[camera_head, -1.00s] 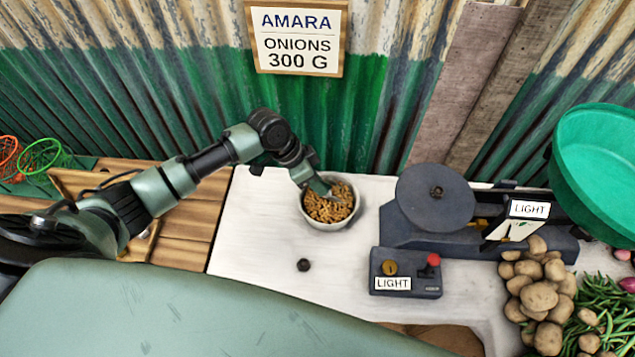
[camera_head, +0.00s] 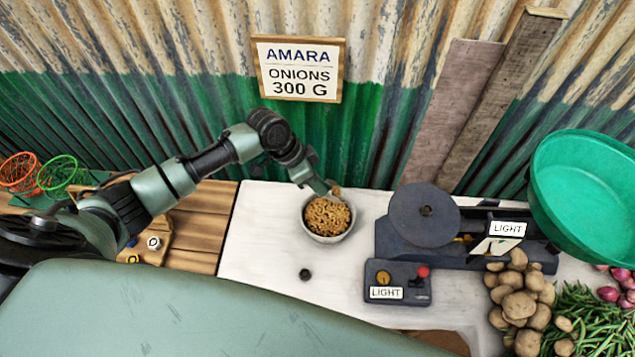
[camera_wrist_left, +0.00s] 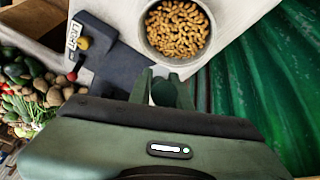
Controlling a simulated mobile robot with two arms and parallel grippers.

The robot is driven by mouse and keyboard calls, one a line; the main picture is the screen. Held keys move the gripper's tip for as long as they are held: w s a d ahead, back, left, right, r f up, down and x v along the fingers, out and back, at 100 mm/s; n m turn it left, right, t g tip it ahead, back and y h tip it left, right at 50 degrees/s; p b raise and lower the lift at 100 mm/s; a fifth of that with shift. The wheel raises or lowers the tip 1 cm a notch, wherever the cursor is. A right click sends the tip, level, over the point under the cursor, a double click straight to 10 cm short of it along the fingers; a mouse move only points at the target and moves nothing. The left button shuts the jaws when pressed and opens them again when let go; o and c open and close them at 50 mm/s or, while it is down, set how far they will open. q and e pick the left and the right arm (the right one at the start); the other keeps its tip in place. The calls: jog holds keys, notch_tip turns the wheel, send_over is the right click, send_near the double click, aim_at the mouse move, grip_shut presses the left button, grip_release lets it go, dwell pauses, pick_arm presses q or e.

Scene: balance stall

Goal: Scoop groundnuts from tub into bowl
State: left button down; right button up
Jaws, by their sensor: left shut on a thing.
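A round grey-white container of groundnuts (camera_head: 317,235) stands on the white tabletop. Groundnuts (camera_head: 328,215) fill it. It also shows in the wrist view, with the groundnuts (camera_wrist_left: 177,28) inside. My left gripper (camera_head: 330,191) is at the container's far rim, pointing down. A small brown patch by its fingertips looks like groundnuts. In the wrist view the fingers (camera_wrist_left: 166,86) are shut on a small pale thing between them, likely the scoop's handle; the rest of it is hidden. I see no second groundnut container. My right gripper is out of view.
A dark scale (camera_head: 425,212) stands to the right, with a control box (camera_head: 397,283) marked LIGHT in front. A green basin (camera_head: 585,185), potatoes (camera_head: 522,300) and green beans (camera_head: 580,318) are at far right. A small black knob (camera_head: 305,274) sits on the tabletop.

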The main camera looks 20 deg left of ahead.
pick_arm(q)
jog(key=shift+f+h+b, duration=0.25)
jog(key=shift+h+b, duration=0.15)
jog(key=shift+b, duration=0.25)
jog(key=shift+r+t+h+b, duration=0.25)
jog(key=shift+t+h+b, duration=0.35)
jog(key=shift+h+b, duration=0.35)
jog(key=shift+r+t+h+b, duration=0.15)
jog(key=shift+t+h+b, duration=0.25)
jog(key=shift+b, duration=0.7)
jog(key=h+b, duration=0.1)
jog(key=b, duration=0.1)
jog(key=t+h+b, duration=0.1)
jog(key=b, duration=0.1)
jog(key=shift+r+b, duration=0.25)
jog(key=shift+b, duration=0.05)
jog(key=h+b, duration=0.1)
jog(key=b, duration=0.2)
jog(key=t+h+b, duration=0.1)
jog(key=b, duration=0.2)
jog(key=shift+r, duration=0.3)
jog(key=shift+r+b, duration=0.15)
jog(key=shift+b, duration=0.15)
jog(key=shift+r, duration=0.1)
